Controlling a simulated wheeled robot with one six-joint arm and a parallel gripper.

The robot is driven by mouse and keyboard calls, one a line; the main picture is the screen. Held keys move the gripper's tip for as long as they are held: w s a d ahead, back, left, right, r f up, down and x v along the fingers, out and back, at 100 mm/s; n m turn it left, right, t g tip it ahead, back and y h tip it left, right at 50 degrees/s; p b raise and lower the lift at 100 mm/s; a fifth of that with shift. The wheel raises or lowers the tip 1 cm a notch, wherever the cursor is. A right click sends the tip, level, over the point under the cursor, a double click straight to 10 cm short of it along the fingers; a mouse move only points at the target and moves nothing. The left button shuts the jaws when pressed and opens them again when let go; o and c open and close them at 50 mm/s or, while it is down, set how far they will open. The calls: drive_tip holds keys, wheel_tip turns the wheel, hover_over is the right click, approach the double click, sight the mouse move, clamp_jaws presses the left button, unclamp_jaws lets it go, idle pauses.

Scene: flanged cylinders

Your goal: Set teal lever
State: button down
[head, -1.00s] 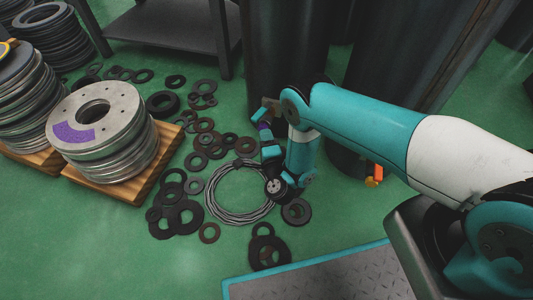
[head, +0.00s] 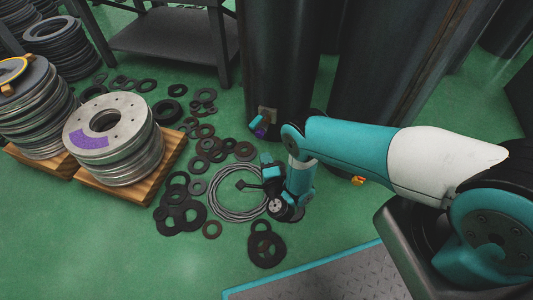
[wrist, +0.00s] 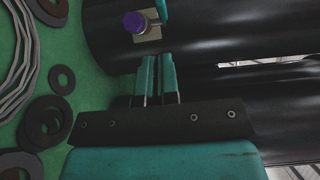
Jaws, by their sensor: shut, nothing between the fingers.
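The teal lever (head: 253,122) sits on a pale bracket (head: 267,114) low on the dark left cylinder (head: 283,60), beside a purple part (head: 261,132). In the wrist view, part of the teal lever (wrist: 163,10) is cut off at the top edge. The purple knob (wrist: 134,21) and its bracket (wrist: 150,34) show beside it. My gripper (wrist: 158,58) is shut and empty, with its teal fingers pointing at the bracket and a gap between. In the head view my gripper (head: 266,158) is below the lever, apart from it.
A coil of grey cable (head: 232,194) and several black rings (head: 266,244) lie on the green floor. Stacked metal flanges (head: 110,140) on wooden pallets stand at left. A second dark cylinder (head: 380,70) stands right. A tread plate (head: 325,275) is in front.

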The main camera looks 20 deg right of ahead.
drive_tip(key=w+d+n+g+y+b, duration=0.1)
drive_tip(key=w+n+y+b, duration=0.1)
drive_tip(key=w, duration=0.3)
drive_tip(key=n+g+y+b, duration=0.5)
drive_tip(key=b, duration=0.1)
approach(259, 119)
drive_tip(key=s+d+f, duration=0.1)
drive_tip(key=d+f, duration=0.1)
drive_tip(key=s+d+r+n+g+y+b, duration=0.1)
drive_tip(key=s+d+r+n+g+y, duration=0.1)
drive_tip(key=s+d+r+g, duration=0.15)
drive_tip(key=shift+t, duration=0.35)
drive_tip(key=b+x, duration=0.2)
drive_tip(key=x, duration=0.2)
drive_tip(key=r+b+x, duration=0.1)
drive_tip(key=b+x, duration=0.2)
drive_tip(key=x, duration=0.2)
drive_tip(key=b+x, duration=0.3)
drive_tip(key=x, duration=0.1)
drive_tip(key=shift+w+a+r, duration=0.1)
drive_tip(key=shift+w+a, duration=0.4)
drive_tip(key=shift+a, duration=0.05)
drive_tip(key=shift+r+m, duration=0.1)
drive_tip(key=shift+m, duration=0.2)
